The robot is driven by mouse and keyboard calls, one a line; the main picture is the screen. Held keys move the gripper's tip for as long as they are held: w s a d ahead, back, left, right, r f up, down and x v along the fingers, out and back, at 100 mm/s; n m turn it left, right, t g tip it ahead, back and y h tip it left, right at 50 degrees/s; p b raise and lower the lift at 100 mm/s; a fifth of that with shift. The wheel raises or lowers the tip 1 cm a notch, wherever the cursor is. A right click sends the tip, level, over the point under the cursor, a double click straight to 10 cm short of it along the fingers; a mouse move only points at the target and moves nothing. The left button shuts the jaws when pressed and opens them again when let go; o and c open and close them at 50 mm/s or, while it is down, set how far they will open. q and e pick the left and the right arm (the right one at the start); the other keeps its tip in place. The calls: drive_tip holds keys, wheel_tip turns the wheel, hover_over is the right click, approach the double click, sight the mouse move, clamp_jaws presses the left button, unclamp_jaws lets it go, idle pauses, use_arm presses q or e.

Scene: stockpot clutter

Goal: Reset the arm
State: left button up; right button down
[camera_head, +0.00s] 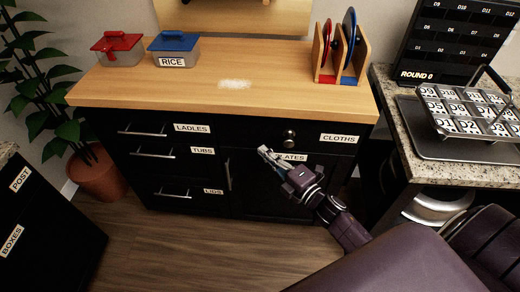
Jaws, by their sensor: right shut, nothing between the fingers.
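My right gripper (268,155) shows in the head view, at the end of my purple arm that comes in from the lower right. Its fingers are shut and empty. It is in front of the black cabinet (200,150), partly over a label ending in "ATES" on the cabinet door. I cannot tell whether it touches the door. My left gripper is not in view.
The wooden counter (265,95) holds a red-lidded container (118,50), a blue-lidded RICE container (174,50), a white powdery patch (235,84) and a wooden rack (341,55). A metal basket (465,108) stands on the right counter. A potted plant (95,170) stands left. Floor in front is clear.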

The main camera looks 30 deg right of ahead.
drive_tip(key=shift+v, duration=3.4)
drive_tip(key=s+d+f+m+g+h, duration=0.1)
drive_tip(key=s+f+m+g, duration=0.15)
drive_tip(key=f, duration=0.75)
drive_tip(key=s+f+m+g+h, duration=0.2)
drive_tip(key=s+f+m, duration=0.2)
drive_tip(key=f, duration=0.6)
drive_tip(key=s+d+f+m+g+h, duration=0.15)
drive_tip(key=s+f+m, duration=0.25)
drive_tip(key=f, duration=0.5)
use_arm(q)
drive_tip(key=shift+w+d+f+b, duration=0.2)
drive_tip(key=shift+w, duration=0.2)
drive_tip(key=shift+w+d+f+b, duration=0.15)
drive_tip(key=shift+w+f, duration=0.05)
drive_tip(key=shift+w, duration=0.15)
use_arm(e)
drive_tip(key=s+a+f+m+g, duration=0.2)
drive_tip(key=s+f, duration=0.4)
drive_tip(key=s, duration=0.4)
drive_tip(key=s+a+f+m+g, duration=0.3)
drive_tip(key=s+f+g, duration=0.2)
drive_tip(key=s, duration=0.5)
drive_tip(key=s+a+f+m+g, duration=0.2)
drive_tip(key=s+f+m+g, duration=0.1)
drive_tip(key=s+f, duration=0.6)
drive_tip(key=shift+s+a, duration=0.3)
drive_tip(key=shift+s, duration=0.35)
